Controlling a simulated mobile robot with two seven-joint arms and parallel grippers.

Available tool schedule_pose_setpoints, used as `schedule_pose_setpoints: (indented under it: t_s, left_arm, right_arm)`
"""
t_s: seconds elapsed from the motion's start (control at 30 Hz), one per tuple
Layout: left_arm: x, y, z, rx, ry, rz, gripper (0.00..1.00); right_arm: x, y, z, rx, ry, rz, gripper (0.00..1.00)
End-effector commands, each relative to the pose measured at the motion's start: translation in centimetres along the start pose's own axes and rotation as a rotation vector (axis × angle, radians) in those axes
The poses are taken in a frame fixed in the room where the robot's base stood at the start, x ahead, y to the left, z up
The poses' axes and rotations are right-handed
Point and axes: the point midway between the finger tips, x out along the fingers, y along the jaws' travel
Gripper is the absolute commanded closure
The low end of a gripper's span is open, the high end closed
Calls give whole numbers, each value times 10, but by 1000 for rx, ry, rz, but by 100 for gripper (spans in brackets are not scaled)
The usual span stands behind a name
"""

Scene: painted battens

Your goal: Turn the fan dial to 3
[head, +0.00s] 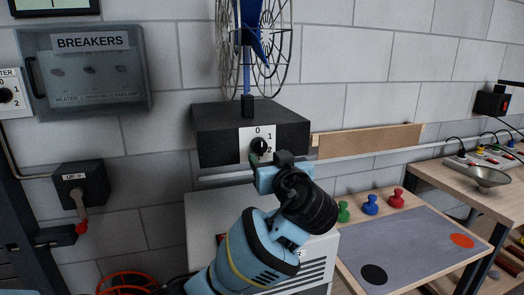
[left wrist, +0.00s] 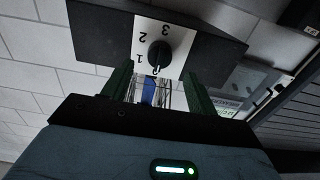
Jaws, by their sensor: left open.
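The fan dial (head: 259,146) is a small black knob on a white plate, on the front of the black fan box (head: 213,136). It also shows upside down in the left wrist view (left wrist: 159,55), with 1, 2 and 3 legible around it. Its white mark points away from 3, apparently toward 0; the 0 is not legible in that view. My left gripper (head: 267,158) is just in front of the dial, covering the plate's lower part in the head view. Its green fingers (left wrist: 156,78) are apart with nothing between them. Contact with the knob cannot be told. My right gripper is not in view.
The blue caged fan (head: 247,45) stands on the box. A breaker panel (head: 88,68) and a lever switch (head: 80,188) are on the wall at left. A board with coloured knobs (head: 420,245) lies at right, below a wooden batten (head: 368,141).

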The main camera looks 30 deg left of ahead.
Motion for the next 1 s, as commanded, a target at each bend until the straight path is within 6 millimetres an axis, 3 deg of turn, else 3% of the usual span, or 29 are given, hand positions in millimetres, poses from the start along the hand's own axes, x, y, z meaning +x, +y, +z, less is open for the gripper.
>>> schedule_pose_setpoints:
  t_s: [0.3,0.5,0.77,1.0]
  left_arm:
    - [46,-1,-1,3,2,-2,42]
    - [57,0,0,2,0,0,42]
    - [58,0,0,2,-1,1,42]
    - [58,0,0,2,-1,1,73]
  right_arm:
    - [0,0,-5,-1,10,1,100]
    - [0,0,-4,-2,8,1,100]
    - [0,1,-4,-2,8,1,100]
    - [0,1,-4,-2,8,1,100]
